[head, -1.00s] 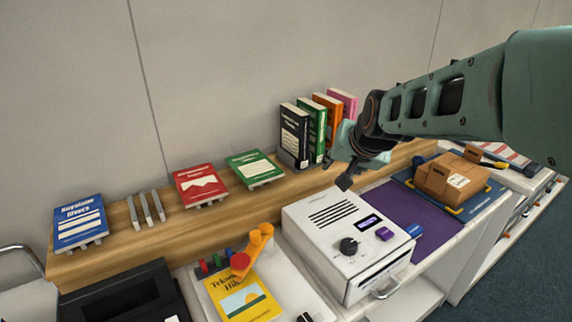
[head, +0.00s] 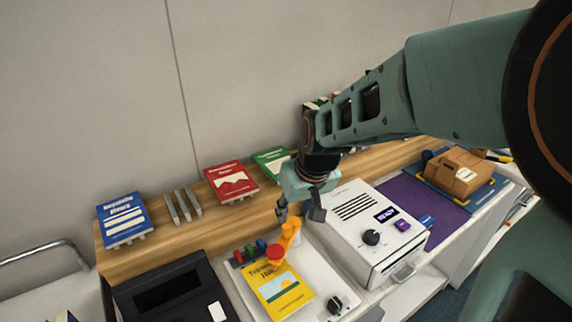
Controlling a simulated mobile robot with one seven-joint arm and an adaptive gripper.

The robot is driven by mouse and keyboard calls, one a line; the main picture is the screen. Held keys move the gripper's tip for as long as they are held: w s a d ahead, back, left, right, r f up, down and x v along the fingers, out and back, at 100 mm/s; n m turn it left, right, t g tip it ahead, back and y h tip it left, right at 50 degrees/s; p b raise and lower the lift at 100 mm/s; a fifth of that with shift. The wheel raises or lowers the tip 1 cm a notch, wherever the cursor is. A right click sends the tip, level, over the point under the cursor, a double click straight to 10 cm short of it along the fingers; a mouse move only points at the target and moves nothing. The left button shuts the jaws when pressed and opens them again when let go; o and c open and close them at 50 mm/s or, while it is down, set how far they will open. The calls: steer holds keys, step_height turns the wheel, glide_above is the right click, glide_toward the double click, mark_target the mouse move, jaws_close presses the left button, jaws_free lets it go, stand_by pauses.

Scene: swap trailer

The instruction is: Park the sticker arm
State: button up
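The sticker arm (head: 289,236) is an orange jointed arm with a red round end. It stands on a white station and reaches forward, its red end over the top of a yellow book (head: 279,290). My gripper (head: 300,214) hangs just above and behind the orange arm, pointing down. I cannot tell whether a finger touches the orange arm.
A white machine (head: 372,222) with a black knob and lit display stands close right of my gripper. A wooden shelf (head: 190,228) behind holds blue, red and green books. A black device (head: 165,295) is at front left. A cardboard box (head: 457,172) sits at right.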

mark_target(288, 228)
steer(key=b+x, duration=0.1)
steer(key=x, duration=0.9)
steer(key=shift+f, duration=0.2)
jaws_close()
